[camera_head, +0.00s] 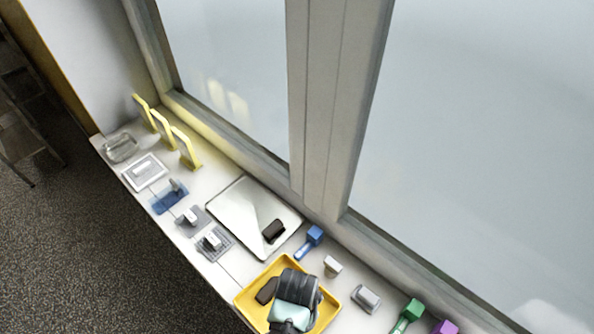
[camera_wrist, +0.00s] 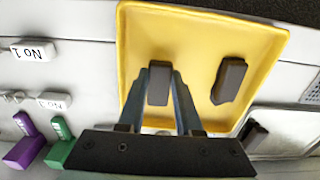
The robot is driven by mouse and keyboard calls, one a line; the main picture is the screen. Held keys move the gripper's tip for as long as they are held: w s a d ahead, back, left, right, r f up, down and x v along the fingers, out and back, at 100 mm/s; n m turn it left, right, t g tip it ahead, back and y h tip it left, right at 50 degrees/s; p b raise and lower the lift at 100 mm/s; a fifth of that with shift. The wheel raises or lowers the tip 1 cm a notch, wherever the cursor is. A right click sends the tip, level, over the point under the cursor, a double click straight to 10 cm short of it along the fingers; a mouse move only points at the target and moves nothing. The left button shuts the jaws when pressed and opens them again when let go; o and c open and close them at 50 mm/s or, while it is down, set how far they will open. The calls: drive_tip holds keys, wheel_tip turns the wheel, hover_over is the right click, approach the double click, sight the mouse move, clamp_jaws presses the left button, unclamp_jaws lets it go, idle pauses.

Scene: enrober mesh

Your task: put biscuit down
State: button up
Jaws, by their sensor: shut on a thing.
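In the wrist view my gripper (camera_wrist: 159,75) is shut on a dark brown, oblong biscuit (camera_wrist: 158,88) over the yellow tray (camera_wrist: 195,25). I cannot tell whether the held biscuit touches the tray floor. A second dark biscuit (camera_wrist: 229,80) lies in the tray, to the right of my fingers. In the head view this tray (camera_head: 241,301) is at the near part of the counter; my arm covers much of it and hides the held biscuit. The second biscuit (camera_head: 266,290) shows at its left. A third dark piece (camera_head: 273,230) lies on the pale flat plate (camera_head: 236,212).
Left of the plate are mesh squares with small blocks (camera_head: 213,240), a blue piece (camera_head: 170,196), a white frame (camera_head: 145,172) and a clear dish (camera_head: 120,148). Yellow uprights (camera_head: 186,148) stand behind. Blue (camera_head: 310,240), green (camera_head: 408,315) and purple (camera_head: 445,328) pieces line the window side.

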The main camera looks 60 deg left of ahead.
drive_tip(key=shift+f, duration=0.5)
drive_tip(key=o, duration=1)
drive_tip(key=shift+f, duration=0.1)
wheel_tip(320, 180, up, 12)
drive_tip(key=shift+r, duration=0.15)
